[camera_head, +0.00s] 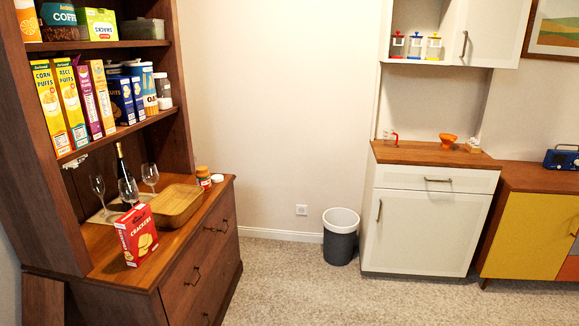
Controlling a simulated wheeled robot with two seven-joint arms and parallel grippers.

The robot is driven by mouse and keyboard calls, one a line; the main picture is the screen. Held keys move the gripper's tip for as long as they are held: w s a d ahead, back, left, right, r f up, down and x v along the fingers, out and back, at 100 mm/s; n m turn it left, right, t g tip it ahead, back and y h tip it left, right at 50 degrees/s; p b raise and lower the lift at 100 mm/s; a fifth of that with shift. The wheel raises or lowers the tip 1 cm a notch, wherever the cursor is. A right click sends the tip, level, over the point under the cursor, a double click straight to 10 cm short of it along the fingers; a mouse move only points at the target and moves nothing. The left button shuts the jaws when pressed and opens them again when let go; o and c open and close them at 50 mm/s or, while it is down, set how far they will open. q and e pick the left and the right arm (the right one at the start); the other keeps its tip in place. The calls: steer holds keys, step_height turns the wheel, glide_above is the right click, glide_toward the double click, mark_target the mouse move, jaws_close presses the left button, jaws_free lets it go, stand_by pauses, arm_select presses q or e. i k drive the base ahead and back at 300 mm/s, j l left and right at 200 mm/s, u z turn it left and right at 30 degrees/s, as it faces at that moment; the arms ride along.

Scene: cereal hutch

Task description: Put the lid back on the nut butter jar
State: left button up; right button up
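A small jar with a reddish label (203,178), which looks like the nut butter jar, stands upright near the far right end of the brown hutch's counter. Its upper part looks orange-brown; it is too small to tell its rim clearly. A small round white thing (217,178), which looks like the lid, lies on the counter just to the right of the jar, close to the edge. Neither of my grippers is in view.
A wooden tray (168,205), a red crackers box (138,235), wine glasses (150,176) and a dark bottle (122,167) share the counter. Cereal boxes (69,103) fill the shelf above. A grey bin (340,240) stands by the wall. The carpet (310,290) in front is clear.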

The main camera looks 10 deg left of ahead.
mark_target(203, 176)
steer(key=i+z, duration=0.15)
steer(key=i, duration=1.6)
steer(key=i+l+u, duration=0.15)
steer(key=i+u, duration=0.35)
steer(key=i, duration=0.15)
steer(key=i+l+u, duration=0.45)
steer(key=i, duration=0.15)
steer(key=i+l+u, duration=0.95)
steer(key=l, duration=0.4)
